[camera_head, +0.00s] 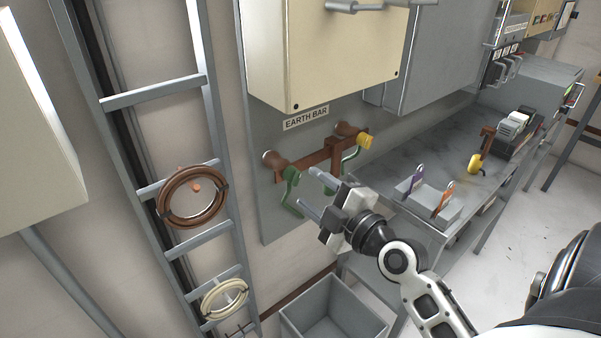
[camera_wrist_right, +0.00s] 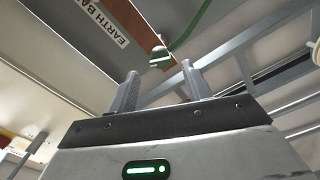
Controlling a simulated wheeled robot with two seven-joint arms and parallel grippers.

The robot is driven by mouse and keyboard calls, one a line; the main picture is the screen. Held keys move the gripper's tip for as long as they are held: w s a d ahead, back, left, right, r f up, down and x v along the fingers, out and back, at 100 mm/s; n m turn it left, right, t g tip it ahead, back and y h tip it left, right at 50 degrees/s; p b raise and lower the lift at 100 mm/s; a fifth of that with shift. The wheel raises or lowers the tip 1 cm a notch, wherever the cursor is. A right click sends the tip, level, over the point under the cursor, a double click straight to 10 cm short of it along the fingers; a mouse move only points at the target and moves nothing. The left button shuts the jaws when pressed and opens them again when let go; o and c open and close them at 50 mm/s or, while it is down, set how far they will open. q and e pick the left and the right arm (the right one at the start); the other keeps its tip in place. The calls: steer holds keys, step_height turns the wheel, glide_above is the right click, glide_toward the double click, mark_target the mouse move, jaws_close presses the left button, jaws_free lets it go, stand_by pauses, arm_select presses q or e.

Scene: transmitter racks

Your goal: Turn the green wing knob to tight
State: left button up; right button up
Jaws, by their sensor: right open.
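The green wing knob (camera_head: 291,174) is at the left end of the brown earth bar (camera_head: 318,160), under the "EARTH BAR" label. In the right wrist view the green knob (camera_wrist_right: 159,58) shows just beyond and between my fingertips. My right gripper (camera_head: 308,189) is open, with its two grey fingers pointing toward the knob from the right. In the wrist view the right gripper (camera_wrist_right: 159,72) has nothing between its fingers. A gap seems to remain between fingertips and knob; whether they touch is hard to tell. My left gripper is not in view.
A yellow wing knob (camera_head: 364,141) is at the bar's right end. A cream cabinet (camera_head: 325,55) hangs above. A cable ladder (camera_head: 160,95) runs left.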

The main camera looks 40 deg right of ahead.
mark_target(299, 180)
steer(key=w, duration=0.3)
steer(key=shift+w+a+p, duration=0.15)
steer(key=shift+w+p, duration=0.2)
steer(key=shift+w, duration=0.3)
steer(key=shift+c, duration=0.2)
steer(key=c, duration=0.9)
